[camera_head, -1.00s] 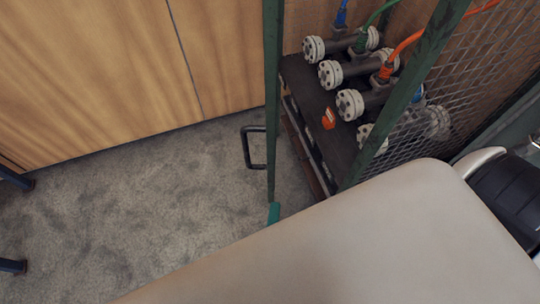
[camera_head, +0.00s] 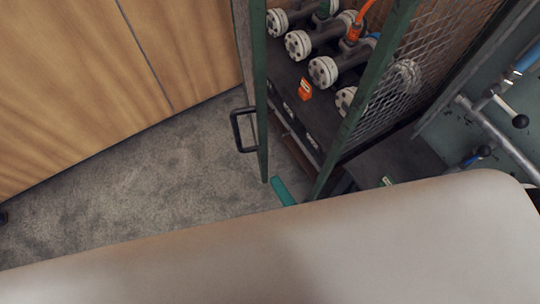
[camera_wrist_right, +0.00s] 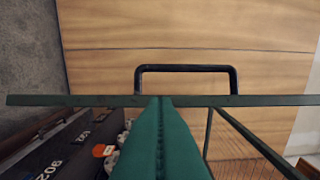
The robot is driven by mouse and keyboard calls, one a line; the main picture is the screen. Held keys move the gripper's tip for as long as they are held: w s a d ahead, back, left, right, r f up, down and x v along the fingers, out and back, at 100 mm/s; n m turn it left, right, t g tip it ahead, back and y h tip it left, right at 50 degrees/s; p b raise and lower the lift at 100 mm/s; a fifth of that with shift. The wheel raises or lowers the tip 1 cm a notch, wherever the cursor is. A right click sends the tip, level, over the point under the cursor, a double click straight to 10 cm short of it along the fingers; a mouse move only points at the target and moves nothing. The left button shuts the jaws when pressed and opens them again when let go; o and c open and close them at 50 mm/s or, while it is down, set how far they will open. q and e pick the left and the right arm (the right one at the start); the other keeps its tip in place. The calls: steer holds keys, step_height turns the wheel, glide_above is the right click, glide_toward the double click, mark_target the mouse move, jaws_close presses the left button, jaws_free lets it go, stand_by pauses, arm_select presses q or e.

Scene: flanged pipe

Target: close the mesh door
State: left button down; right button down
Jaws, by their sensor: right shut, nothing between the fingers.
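The mesh door's green edge bar (camera_head: 260,100) shows nearly edge-on in the head view, with a black handle (camera_head: 241,131) on its left side. In the right wrist view, the green bar (camera_wrist_right: 70,100) runs across the picture and the handle (camera_wrist_right: 186,68) stands beyond it. My right gripper (camera_head: 281,188) is teal, shut and empty, just right of the bar's lower end in the head view. In the right wrist view its fingertips (camera_wrist_right: 159,100) overlap the bar; I cannot tell whether they touch it. My left gripper is not in view.
Flanged pipes (camera_head: 325,70) lie on a dark shelf inside the green cage. Mesh (camera_head: 430,65) fills the cage side at right. Valves with lever handles (camera_head: 502,108) stand farther right. Wooden panels (camera_head: 70,80) stand at left, with clear grey floor (camera_head: 150,180) below.

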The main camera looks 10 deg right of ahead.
steer(key=p+x, duration=0.2)
steer(key=x, duration=0.8)
steer(key=shift+s+d, duration=0.1)
